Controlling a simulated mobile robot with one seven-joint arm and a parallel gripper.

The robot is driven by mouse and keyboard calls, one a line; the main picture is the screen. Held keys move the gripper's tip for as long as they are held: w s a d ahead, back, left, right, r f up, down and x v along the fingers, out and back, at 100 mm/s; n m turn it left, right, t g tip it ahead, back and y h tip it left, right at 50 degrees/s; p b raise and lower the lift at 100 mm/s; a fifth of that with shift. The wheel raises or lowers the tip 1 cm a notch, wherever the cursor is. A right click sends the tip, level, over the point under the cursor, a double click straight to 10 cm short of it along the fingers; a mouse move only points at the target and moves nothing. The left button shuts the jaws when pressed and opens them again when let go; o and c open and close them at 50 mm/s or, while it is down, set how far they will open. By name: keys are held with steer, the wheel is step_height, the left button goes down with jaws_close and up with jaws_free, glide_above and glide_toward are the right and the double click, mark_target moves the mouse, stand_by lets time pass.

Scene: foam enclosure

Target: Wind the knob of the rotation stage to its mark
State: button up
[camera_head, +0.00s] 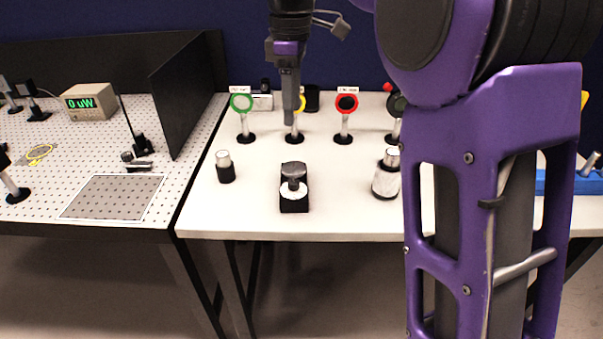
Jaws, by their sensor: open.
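The rotation stage (294,205) is a small black block with a white dial, standing near the front edge of the white table. Its dark grey knob (294,171) sits on top of the dial. The mark on the dial is too small to make out. My gripper (291,120) points down above and behind the knob, apart from it. I see it edge-on; it is open and holds nothing visible. One finger hides part of the yellow-ringed mount behind it.
Ringed mounts in green (241,103), yellow (300,104) and red (346,104) stand behind the stage. A perforated board with a power meter (88,102) lies left.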

mark_target(293, 181)
step_height(293, 181, down, 17)
steer(key=b, duration=0.3)
steer(key=shift+f+b, duration=0.2)
steer(key=shift+b, duration=0.15)
jaws_close()
